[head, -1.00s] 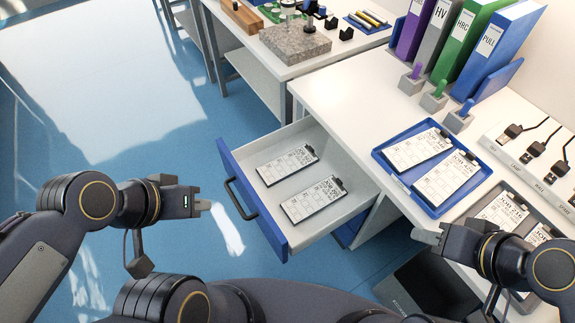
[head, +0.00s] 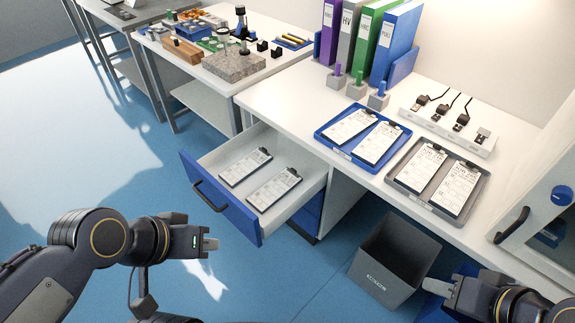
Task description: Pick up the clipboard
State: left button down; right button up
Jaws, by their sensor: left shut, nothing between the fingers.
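Several clipboards with white printed sheets and dark clips show in the head view. Two lie in the open drawer: a rear one (head: 244,167) and a front one (head: 273,188). Two lie in the blue tray (head: 340,152) on the bench: a left one (head: 351,126) and a right one (head: 377,143). Two lie in the grey tray (head: 411,188): a left one (head: 422,167) and a right one (head: 456,187). My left gripper (head: 211,244) is shut and empty, left of the drawer front and apart from it. My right gripper (head: 436,287) is beside the bin, apart from all clipboards; its finger gap is unclear.
The drawer (head: 222,200) stands out from under the bench. A dark bin (head: 392,262) stands on the floor below the trays. Binders (head: 391,45) and stamp-like holders (head: 356,88) stand at the bench's back. A white machine (head: 548,215) is at right.

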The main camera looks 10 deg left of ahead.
aim_at(232, 176)
jog(key=i+j+z, duration=0.15)
jog(key=j+z, duration=0.55)
jog(key=z, duration=0.2)
jog(key=j+z, duration=0.4)
jog(key=j, duration=1.75)
jog(key=k+j, duration=0.1)
jog(key=j, duration=1.65)
